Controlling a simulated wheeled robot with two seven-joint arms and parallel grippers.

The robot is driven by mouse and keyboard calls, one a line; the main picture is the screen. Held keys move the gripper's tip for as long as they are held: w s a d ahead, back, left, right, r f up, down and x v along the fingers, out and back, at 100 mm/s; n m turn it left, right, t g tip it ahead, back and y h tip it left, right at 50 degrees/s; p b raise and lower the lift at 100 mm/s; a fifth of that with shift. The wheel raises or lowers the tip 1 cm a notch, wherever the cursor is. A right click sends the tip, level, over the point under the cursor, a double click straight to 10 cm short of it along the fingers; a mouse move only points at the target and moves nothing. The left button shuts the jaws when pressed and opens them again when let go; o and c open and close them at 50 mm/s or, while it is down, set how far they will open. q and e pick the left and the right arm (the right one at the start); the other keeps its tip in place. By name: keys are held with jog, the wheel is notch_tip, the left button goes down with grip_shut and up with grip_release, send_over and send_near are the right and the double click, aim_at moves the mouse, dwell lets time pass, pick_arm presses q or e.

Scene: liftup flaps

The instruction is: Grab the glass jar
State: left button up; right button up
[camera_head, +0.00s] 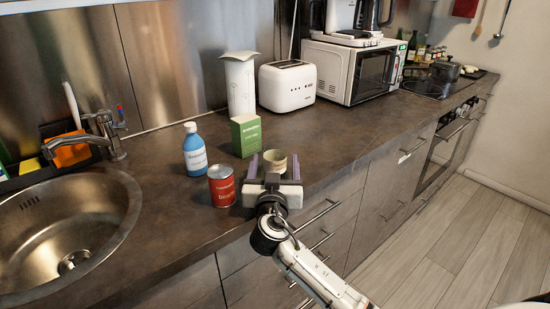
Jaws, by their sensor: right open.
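A small round, pale jar-like container (275,163), which looks like the glass jar, stands on the dark counter near its front edge. My right gripper (275,159) reaches over the counter from the front with its two purple fingers apart. In this view the container shows between the fingers, with a gap on each side. I cannot tell how far it sits in depth between them. The gripper body hides the container's lower front. My left gripper is not in view.
A red can (222,187), a blue bottle (194,152) and a green box (246,135) stand close to the left of the gripper. A toaster (287,85) and microwave (350,72) stand behind. The sink (123,213) is at left. Counter right of the gripper is clear.

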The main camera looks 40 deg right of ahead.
jog(key=shift+w+d, duration=0.35)
jog(key=shift+w, duration=0.2)
jog(key=c, duration=1.3)
